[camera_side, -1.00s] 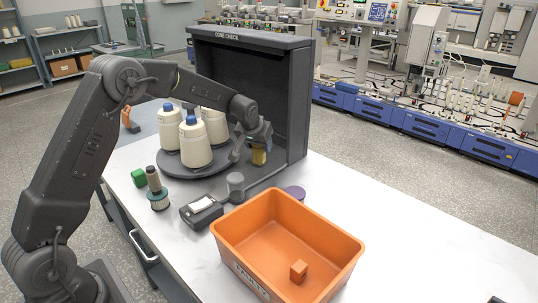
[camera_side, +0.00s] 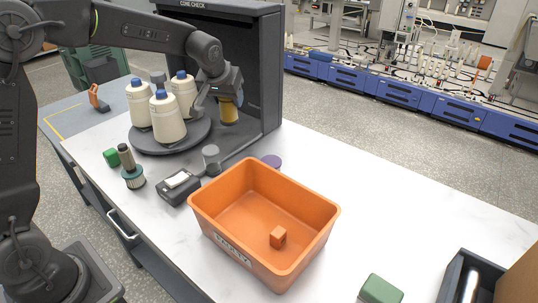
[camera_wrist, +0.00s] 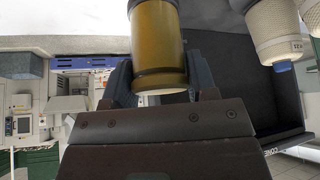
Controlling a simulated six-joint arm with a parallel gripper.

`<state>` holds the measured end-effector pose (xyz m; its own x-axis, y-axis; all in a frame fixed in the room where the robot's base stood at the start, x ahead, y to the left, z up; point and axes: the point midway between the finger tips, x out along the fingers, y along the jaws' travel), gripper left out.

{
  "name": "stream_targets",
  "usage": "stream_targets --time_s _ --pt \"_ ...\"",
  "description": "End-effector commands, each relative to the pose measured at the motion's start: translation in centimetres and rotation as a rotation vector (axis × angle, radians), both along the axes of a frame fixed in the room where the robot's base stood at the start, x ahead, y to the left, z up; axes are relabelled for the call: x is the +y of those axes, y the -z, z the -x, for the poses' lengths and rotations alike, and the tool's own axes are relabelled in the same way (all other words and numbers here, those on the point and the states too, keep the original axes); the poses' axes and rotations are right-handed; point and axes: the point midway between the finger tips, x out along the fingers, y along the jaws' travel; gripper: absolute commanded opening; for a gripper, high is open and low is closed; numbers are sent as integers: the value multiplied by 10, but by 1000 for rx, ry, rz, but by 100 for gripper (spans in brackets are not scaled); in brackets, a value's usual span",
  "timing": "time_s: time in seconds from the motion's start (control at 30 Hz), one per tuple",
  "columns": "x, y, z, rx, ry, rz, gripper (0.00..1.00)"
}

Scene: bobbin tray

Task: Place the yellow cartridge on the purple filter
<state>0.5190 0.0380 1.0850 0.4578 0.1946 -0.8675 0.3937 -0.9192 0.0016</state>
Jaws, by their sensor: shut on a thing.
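My gripper (camera_side: 226,97) is shut on the yellow cartridge (camera_side: 229,111) in the side view, in front of the dark booth wall and right of the turntable. In the wrist view the cartridge (camera_wrist: 159,40) is an amber-yellow cylinder with a pale end, held between the two fingers (camera_wrist: 162,75). Its upper part is cut off by the frame edge. A purple round top (camera_side: 271,161), which looks like the purple filter, shows on the table behind the orange bin. The bin hides part of it. The cartridge is apart from it, higher and to the left.
The orange bin (camera_side: 318,211) holds a small orange block (camera_side: 278,237). Blue-capped cones stand on the dark turntable (camera_side: 142,146). A grey cylinder (camera_side: 211,158), a scale-like device (camera_side: 180,187), a teal-ringed filter (camera_side: 133,178) and green blocks (camera_side: 380,290) are nearby.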

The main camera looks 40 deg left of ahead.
Motion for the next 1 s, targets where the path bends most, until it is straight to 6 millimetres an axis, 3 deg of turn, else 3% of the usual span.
stream_targets --time_s 0.53,0.77,1.0 --pt "-97 60 -41 0 2 -1 25" --pt "-108 70 -46 -1 0 -1 25" --pt "-108 101 -45 2 -1 -1 25"
